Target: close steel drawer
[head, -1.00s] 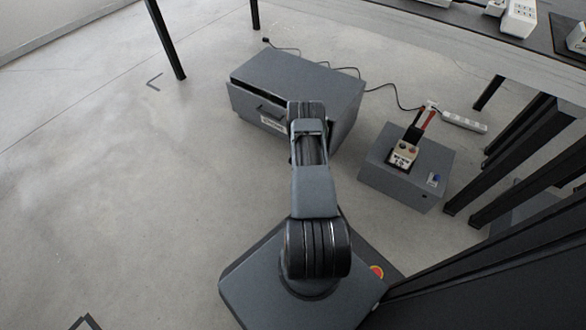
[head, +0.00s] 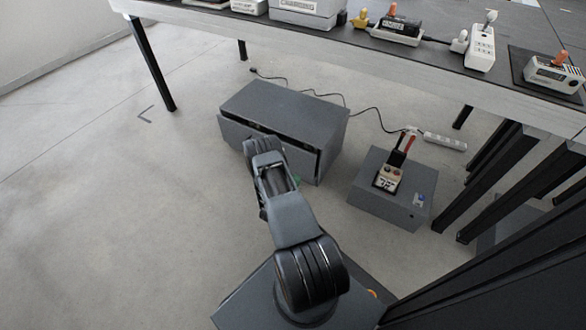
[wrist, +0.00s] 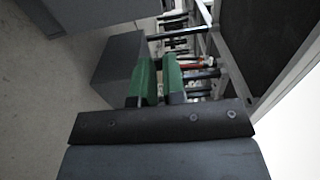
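The steel drawer's grey cabinet (head: 290,105) stands on the floor under the table in the head view. Its drawer front (head: 232,131) sticks out a little, with a dark gap along the top edge and at the right side. My arm covers the middle of the drawer front, its handle and label. My gripper is mostly hidden behind my wrist there, with a bit of green showing near the drawer front. In the wrist view my gripper (wrist: 160,76) has two green fingers with a narrow gap and nothing between them. A grey surface, likely the cabinet (wrist: 85,12), shows at the top left.
A smaller grey box (head: 368,203) with a control unit (head: 389,178) stands right of the cabinet. A power strip (head: 445,141) and cables lie behind. Black table legs (head: 480,185) crowd the right side. The floor (head: 110,210) on the left is clear.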

